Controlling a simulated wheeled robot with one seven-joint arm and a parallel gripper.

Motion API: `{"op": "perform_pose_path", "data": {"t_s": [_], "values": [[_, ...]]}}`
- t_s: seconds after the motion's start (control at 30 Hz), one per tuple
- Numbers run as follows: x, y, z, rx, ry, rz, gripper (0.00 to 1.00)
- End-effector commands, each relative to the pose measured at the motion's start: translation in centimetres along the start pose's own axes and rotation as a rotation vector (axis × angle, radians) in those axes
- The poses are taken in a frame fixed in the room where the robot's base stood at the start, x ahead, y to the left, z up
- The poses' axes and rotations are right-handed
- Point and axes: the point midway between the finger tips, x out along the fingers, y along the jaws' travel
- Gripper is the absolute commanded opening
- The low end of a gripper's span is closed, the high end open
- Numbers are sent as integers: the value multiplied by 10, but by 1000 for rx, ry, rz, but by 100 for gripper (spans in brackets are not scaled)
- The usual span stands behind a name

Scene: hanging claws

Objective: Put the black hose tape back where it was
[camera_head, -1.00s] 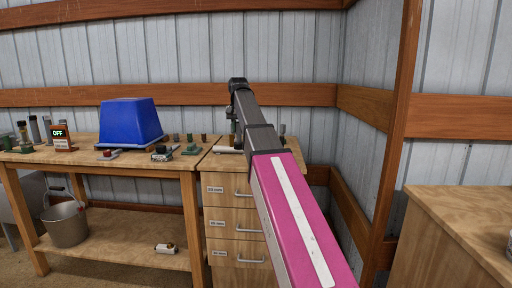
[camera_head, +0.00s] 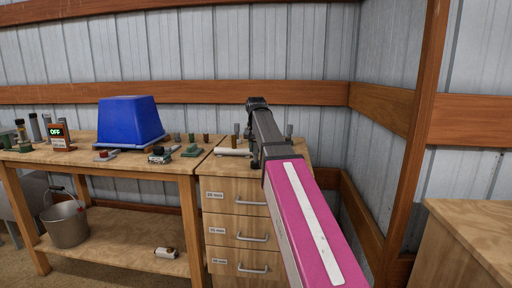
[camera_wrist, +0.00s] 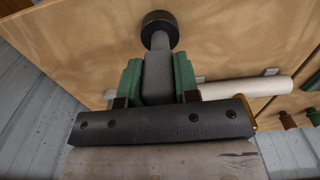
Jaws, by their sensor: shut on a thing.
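In the wrist view, my gripper (camera_wrist: 157,80) has green pads shut on a dark grey, rod-like thing with a round black end (camera_wrist: 160,28). I take this to be the black hose tape; no other black tape shows clearly. It is over the wooden top of the drawer cabinet (camera_wrist: 95,45); I cannot tell whether it touches the top. In the head view, my arm reaches over the cabinet (camera_head: 235,197) and hides the gripper's tips and most of what it holds.
A white roll (camera_wrist: 245,88) lies on the cabinet top beside my gripper. Small dark bottles (camera_wrist: 288,120) stand near it. Left is a workbench (camera_head: 85,165) with a blue bin (camera_head: 130,122) and small items. A wooden post (camera_head: 412,140) and corrugated wall are at the right.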

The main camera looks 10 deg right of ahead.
Motion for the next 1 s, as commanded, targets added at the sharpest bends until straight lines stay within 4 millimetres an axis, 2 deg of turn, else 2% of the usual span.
{"op": "perform_pose_path", "data": {"t_s": [0.27,0.3,0.37,0.4,0.77,1.0], "values": [[2,0,-1,0,0,0,0],[2,0,-1,0,0,0,32],[2,0,-1,0,1,0,52],[2,0,-1,0,1,0,55],[-1,0,-1,0,1,0,55],[-26,-1,-2,0,2,-1,55]]}}
